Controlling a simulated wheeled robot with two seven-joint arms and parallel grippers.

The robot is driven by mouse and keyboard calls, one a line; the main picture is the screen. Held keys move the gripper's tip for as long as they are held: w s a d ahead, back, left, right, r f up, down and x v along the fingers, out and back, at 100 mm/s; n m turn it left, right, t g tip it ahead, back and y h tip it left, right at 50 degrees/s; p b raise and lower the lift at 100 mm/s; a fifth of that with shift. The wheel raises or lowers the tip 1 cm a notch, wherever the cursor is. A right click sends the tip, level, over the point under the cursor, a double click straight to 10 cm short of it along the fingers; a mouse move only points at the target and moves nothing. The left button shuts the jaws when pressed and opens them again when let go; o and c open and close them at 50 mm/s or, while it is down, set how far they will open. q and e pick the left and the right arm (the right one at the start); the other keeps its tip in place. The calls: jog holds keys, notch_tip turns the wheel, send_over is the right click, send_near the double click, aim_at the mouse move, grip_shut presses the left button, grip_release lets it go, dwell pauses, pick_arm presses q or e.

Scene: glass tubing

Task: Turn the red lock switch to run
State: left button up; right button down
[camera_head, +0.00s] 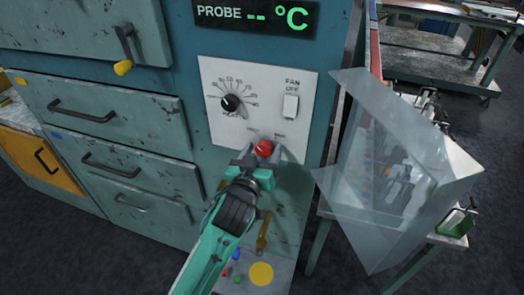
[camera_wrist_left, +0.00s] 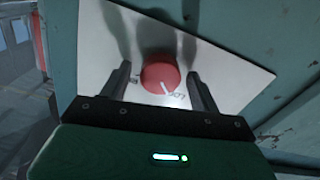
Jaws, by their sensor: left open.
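The red lock switch (camera_head: 264,148) is a round knob low on the white control plate (camera_head: 290,70). In the left wrist view the red knob (camera_wrist_left: 160,74) has a white pointer line directed down and slightly right, near a label that seems to read LOCK. Another small label sits to its left, too small to read surely. My left gripper (camera_head: 267,153) is open in front of the plate. In the left wrist view its fingers (camera_wrist_left: 158,78) stand on either side of the knob, with visible gaps. My right gripper is not in view.
Above the knob are a dial (camera_head: 231,103), a white fan switch (camera_head: 290,106) and a probe display (camera_head: 255,15). Clear angled panels (camera_head: 385,160) stand close on the right, over a cluttered table. Drawers with handles (camera_head: 82,112) are on the left.

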pick_arm(q)
jog(key=c, duration=0.9)
jog(key=shift+c, duration=0.4)
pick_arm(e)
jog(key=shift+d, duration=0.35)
